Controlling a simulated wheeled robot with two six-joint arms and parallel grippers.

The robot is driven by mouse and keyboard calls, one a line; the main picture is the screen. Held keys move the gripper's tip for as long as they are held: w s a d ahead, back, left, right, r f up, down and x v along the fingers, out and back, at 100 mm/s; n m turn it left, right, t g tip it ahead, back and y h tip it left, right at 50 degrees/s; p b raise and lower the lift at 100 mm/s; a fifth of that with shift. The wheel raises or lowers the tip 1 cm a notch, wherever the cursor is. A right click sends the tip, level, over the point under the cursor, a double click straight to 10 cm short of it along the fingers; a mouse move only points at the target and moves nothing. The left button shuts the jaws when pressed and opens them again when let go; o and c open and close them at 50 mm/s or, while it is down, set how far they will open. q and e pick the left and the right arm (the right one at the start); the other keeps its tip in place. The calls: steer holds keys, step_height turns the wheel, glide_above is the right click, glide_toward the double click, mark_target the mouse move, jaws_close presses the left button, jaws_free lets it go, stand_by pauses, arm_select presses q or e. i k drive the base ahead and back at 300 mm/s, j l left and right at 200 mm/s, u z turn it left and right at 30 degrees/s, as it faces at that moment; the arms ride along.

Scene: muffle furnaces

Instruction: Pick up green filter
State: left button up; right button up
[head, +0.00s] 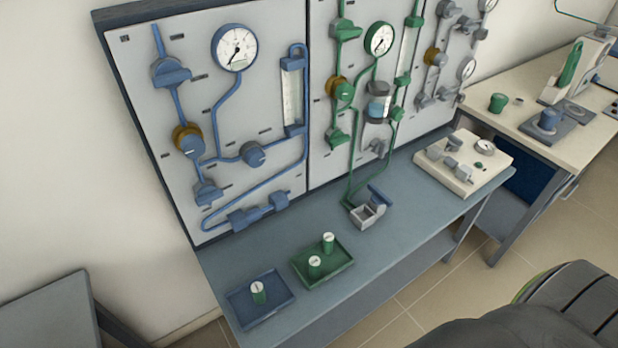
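Two small green cylinders with pale tops, which look like filters, stand upright in the green tray (325,277) on the bench: one at the back right (328,243) and one at the front left (314,267). A third, similar green cylinder (258,293) stands upright in the blue tray (262,313) to the left. The frame does not show which of them is meant by the green filter. Neither of my grippers is in view.
The blue-grey bench (392,240) runs below a wall panel (130,55) with blue, green and grey piping and gauges. A small open box (367,214) and a cream device (465,165) stand farther right. A beige table (520,118) holds other equipment. Bare bench lies right of the green tray.

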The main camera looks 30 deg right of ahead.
mark_target(314, 261)
steer(key=l+z, duration=0.1)
steer(key=z, duration=0.3)
steer(key=i+l+z, duration=0.1)
steer(key=z, duration=0.25)
